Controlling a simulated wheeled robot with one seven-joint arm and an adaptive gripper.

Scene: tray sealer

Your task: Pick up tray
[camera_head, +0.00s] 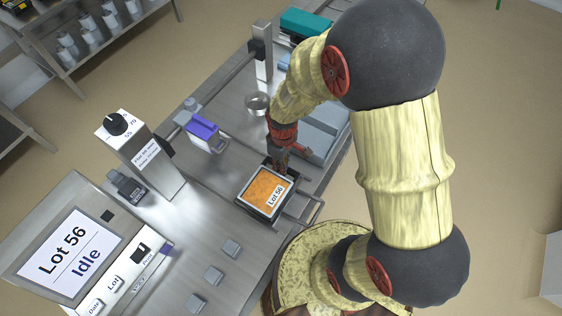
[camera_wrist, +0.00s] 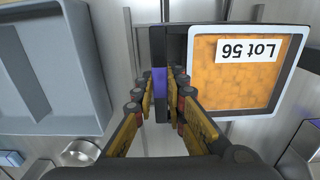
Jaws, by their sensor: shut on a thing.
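My gripper (camera_head: 281,164) reaches down at the tray's far edge. In the wrist view my gripper (camera_wrist: 166,88) has its fingers close together on a dark piece with a purple strip at the tray's side. The fingers hide part of that piece. I cannot tell whether the tray is clear of its support.
A screen (camera_head: 65,255) reading "Lot 56 Idle" stands at lower left. A dial post (camera_head: 145,155) and a purple-topped clamp (camera_head: 205,130) are left of the tray. A grey bin (camera_wrist: 50,65) lies beside my gripper. Small grey blocks (camera_head: 213,275) are on the near bench.

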